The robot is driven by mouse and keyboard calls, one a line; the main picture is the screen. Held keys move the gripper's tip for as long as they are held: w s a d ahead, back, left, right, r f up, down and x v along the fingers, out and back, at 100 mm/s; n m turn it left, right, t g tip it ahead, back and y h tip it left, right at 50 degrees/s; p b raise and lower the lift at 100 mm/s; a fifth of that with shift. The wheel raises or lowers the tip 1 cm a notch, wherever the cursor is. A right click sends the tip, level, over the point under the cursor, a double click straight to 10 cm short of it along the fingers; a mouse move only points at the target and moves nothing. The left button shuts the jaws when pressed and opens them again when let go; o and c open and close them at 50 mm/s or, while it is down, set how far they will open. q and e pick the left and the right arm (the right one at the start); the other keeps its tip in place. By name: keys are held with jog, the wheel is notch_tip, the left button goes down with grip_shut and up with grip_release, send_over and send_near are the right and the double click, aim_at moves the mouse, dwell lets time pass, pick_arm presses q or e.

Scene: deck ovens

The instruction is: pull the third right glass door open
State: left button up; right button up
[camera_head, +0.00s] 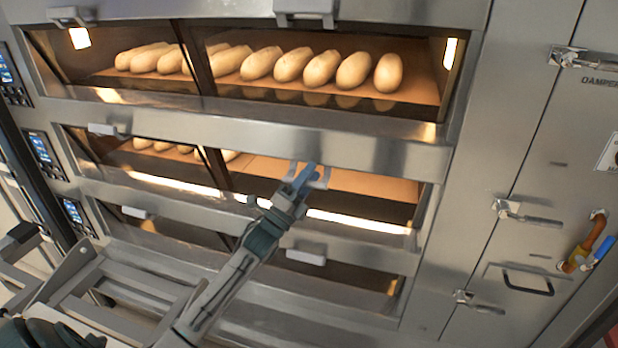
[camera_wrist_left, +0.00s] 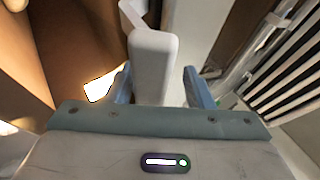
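The right glass door (camera_head: 365,195) of the middle visible oven deck appears shut, with an orange-lit interior behind it. Its pale handle (camera_head: 325,178) is at my left gripper (camera_head: 300,182). In the left wrist view the handle (camera_wrist_left: 152,62) stands between the two blue fingers of this gripper (camera_wrist_left: 160,87). The fingers are apart, with a narrow gap beside the right finger; firm contact does not show. Whether this deck is the third from the top cannot be told. My right gripper is not in view.
The deck above holds several loaves (camera_head: 292,64). The deck below is dark, with its own right handle (camera_head: 305,256) just under my left arm. Metal cabinet doors with latches (camera_head: 522,212) and an orange valve (camera_head: 588,245) stand at right. A metal rack (camera_head: 130,290) is at lower left.

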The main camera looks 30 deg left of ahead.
pick_arm(q)
jog(key=shift+s+f, duration=0.15)
jog(key=b+v, duration=0.3)
jog(key=v, duration=0.7)
jog(key=shift+s, duration=0.15)
jog(key=shift+f, duration=0.2)
